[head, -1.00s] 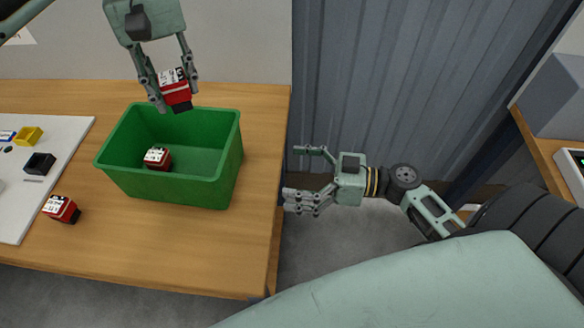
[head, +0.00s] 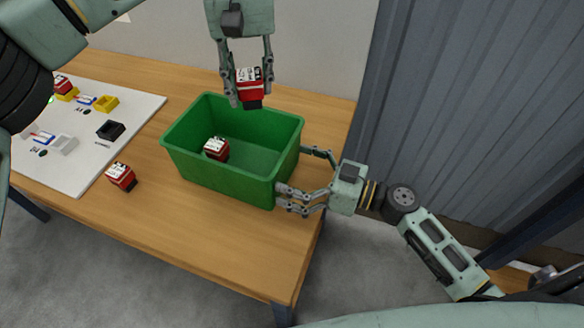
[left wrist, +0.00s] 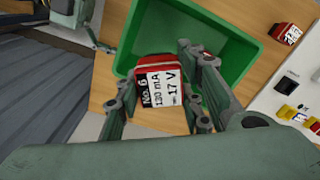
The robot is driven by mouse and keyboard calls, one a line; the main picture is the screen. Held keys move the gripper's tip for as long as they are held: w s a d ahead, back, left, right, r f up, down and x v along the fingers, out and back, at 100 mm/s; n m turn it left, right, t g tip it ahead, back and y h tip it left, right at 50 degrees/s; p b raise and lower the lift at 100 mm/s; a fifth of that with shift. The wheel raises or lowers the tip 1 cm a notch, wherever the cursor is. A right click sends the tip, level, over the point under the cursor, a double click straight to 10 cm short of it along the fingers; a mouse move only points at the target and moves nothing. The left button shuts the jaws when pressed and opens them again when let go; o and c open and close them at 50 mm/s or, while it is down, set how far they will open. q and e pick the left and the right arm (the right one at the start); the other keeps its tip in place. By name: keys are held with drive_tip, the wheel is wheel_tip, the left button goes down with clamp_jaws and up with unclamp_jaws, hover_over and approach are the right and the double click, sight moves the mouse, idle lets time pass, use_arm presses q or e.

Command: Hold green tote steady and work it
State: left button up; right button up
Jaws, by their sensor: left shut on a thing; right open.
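The green tote (head: 222,184) stands on the wooden table; it also shows in the left wrist view (left wrist: 240,62). One red block with a white label (head: 216,148) lies inside it. My left gripper (head: 249,98) is shut on another red block (head: 250,92), above the tote's far side. In the left wrist view that held block (left wrist: 160,85) has a label reading "No 6", "120 mA" and "17 V". My right gripper (head: 303,177) is open at the tote's right end, with fingers close to its wall. I cannot tell whether they touch it.
A third red block (head: 121,176) stands on the table left of the tote. A white board (head: 80,165) at the left bears yellow, black and grey holders and a red block (head: 62,84). The table (head: 225,235) is clear in front of the tote.

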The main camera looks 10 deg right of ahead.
drive_tip(key=shift+a, duration=0.1)
drive_tip(key=shift+c, duration=0.5)
clamp_jaws()
idle(0.6)
idle(1.0)
drive_tip(key=v, duration=1.2)
drive_tip(key=shift+w, duration=0.1)
